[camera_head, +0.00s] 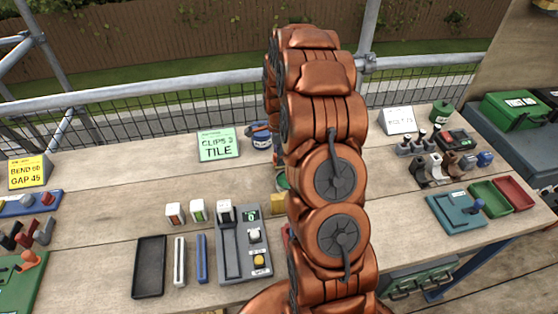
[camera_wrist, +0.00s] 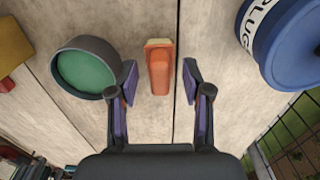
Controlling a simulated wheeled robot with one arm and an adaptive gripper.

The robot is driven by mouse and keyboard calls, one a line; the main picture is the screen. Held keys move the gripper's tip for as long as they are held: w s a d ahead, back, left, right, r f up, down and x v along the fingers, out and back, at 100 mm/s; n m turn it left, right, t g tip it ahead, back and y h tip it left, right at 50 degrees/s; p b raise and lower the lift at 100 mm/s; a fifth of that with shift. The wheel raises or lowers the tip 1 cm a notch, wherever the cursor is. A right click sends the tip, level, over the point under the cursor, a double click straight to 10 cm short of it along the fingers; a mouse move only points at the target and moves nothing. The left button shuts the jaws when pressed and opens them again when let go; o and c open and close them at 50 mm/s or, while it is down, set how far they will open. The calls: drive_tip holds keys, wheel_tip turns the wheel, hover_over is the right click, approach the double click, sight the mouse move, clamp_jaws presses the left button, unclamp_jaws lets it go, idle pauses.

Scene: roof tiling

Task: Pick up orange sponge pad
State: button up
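The orange sponge pad (camera_wrist: 159,70) lies on the pale planks in the wrist view, a small upright-pointing block with a lighter far end. My gripper (camera_wrist: 160,83) is open, with one purple-lined finger on each side of the pad and a gap on both sides. Neither finger seems to touch it. The height of the fingertips above the planks is hard to tell. In the head view my arm hides the pad and my gripper.
A dark round tub with green inside (camera_wrist: 86,70) stands close to my left finger. A blue tin (camera_wrist: 284,42) is at the upper right. A yellow block (camera_wrist: 12,45) is at the left edge. In the head view, a grey tray (camera_head: 150,268) and tool sets lie across the bench.

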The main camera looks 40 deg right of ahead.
clamp_jaws()
drive_tip(key=shift+r, duration=0.1)
idle(0.3)
wheel_tip(320, 180, up, 18)
drive_tip(key=shift+b, duration=0.3)
drive_tip(key=c, duration=0.5)
unclamp_jaws()
drive_tip(key=shift+c, duration=0.2)
clamp_jaws()
drive_tip(key=shift+s, duration=0.1)
